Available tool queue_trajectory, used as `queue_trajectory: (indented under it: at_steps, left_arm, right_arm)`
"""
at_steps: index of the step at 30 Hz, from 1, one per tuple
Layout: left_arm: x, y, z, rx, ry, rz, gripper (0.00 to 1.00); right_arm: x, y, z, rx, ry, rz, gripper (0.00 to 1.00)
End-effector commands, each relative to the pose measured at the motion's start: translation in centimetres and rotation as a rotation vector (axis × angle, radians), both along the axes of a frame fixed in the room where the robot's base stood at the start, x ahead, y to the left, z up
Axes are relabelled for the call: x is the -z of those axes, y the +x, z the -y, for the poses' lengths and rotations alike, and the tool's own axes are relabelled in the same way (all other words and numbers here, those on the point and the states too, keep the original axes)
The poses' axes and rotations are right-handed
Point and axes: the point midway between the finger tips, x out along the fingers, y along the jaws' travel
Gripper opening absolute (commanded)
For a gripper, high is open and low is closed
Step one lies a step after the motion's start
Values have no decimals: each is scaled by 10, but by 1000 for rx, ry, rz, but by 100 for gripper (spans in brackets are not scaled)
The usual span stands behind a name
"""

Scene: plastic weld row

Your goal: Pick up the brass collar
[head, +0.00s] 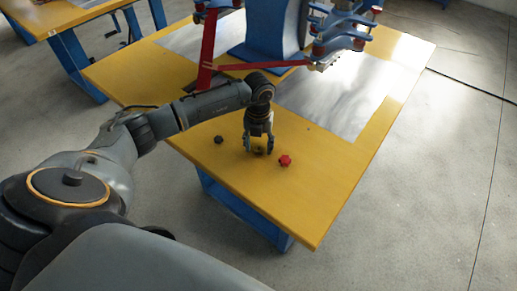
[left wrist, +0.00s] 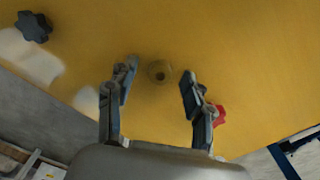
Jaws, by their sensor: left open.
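The brass collar (left wrist: 159,72) is a small ring, close in colour to the yellow table, with a dark hole in its middle. In the left wrist view it lies between and a little beyond the fingertips of my left gripper (left wrist: 158,82). The fingers are apart, with one on each side of it, and no contact shows. In the head view my left gripper (head: 258,148) points down at the table, and the collar (head: 258,151) shows small and partly hidden at its fingertips. My right gripper is not in view.
A red star-shaped knob (head: 285,160) lies close to the right of the gripper, and a dark knob (head: 219,140) lies to its left. A blue machine with a red frame (head: 208,45) stands at the back of the yellow table (head: 310,205). The table's front corner is clear.

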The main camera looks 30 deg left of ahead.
Motion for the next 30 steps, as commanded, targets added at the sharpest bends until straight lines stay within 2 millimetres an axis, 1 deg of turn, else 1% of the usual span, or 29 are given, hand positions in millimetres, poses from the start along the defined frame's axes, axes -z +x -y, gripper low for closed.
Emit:
queue_trajectory:
  at_steps: [4,5,6,8,9,12,23,26,30]
  left_arm:
    - [0,0,0,0,0,0,52]
    - [0,0,0,0,0,0,46]
    - [0,0,0,0,0,0,38]
    - [0,0,0,0,0,0,25]
    - [0,0,0,0,0,0,17]
    - [0,0,0,0,0,0,0]
    - [-3,0,0,0,0,1,0]
    - [-10,1,0,0,-1,2,0]
    - [-29,1,0,0,0,4,0]
  right_arm:
    - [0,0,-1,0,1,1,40]
    - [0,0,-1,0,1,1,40]
    - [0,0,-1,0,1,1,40]
    - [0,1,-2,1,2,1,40]
    - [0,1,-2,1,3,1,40]
    - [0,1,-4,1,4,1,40]
    - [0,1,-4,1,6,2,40]
    - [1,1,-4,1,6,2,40]
    - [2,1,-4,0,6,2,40]
